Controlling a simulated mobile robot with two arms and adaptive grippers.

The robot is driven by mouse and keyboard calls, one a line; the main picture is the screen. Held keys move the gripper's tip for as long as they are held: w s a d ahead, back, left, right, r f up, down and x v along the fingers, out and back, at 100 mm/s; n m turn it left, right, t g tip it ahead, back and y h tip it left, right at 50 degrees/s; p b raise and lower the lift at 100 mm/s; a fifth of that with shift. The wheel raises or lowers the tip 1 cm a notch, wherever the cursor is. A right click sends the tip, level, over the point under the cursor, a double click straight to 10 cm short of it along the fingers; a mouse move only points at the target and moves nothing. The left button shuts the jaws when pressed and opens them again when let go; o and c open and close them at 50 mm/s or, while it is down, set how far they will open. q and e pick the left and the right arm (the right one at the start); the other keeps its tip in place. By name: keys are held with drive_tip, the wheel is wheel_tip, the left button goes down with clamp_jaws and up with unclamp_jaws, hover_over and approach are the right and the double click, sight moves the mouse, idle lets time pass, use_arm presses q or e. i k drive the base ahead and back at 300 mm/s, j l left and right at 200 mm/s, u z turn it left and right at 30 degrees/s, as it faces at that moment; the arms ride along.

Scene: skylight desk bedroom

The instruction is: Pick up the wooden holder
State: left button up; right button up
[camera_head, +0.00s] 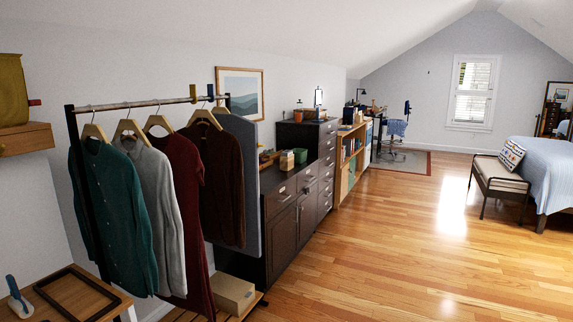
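I cannot tell for sure which thing is the wooden holder. A small wooden block-like item (287,162) with a pale top stands on the dark cabinet (280,180), beside a green container (300,156). A low brown wooden tray-like item (266,160) lies behind it near the wall, partly hidden by the clothes rack panel. These are far off and small, so details are unclear. Neither of my grippers shows in this view.
A clothes rack (160,101) with several garments stands close at the left. A wooden surface (105,293) with a dark frame is at the lower left. A cardboard-coloured box (233,293) sits low beside the cabinet. The wood floor (400,250) at right is clear up to the bench (500,176).

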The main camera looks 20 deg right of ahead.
sight(286, 164)
drive_tip(key=i+l+z, duration=0.6)
drive_tip(key=i+l, duration=0.2)
drive_tip(key=i+l+z, duration=0.3)
drive_tip(key=i, duration=0.2)
drive_tip(key=i+l+z, duration=0.1)
drive_tip(key=i+z, duration=0.2)
drive_tip(key=i, duration=0.2)
drive_tip(key=i+z, duration=0.3)
drive_tip(key=i, duration=0.15)
drive_tip(key=i+u, duration=0.1)
drive_tip(key=i, duration=0.65)
drive_tip(key=i+u, duration=0.15)
drive_tip(key=i, duration=0.6)
drive_tip(key=i+l+u, duration=0.1)
drive_tip(key=i, duration=0.6)
drive_tip(key=i+u, duration=0.9)
drive_tip(key=i+l+u, duration=0.15)
drive_tip(key=i+u, duration=0.15)
drive_tip(key=u, duration=0.15)
drive_tip(key=i+l+u, duration=0.35)
drive_tip(key=u, duration=0.15)
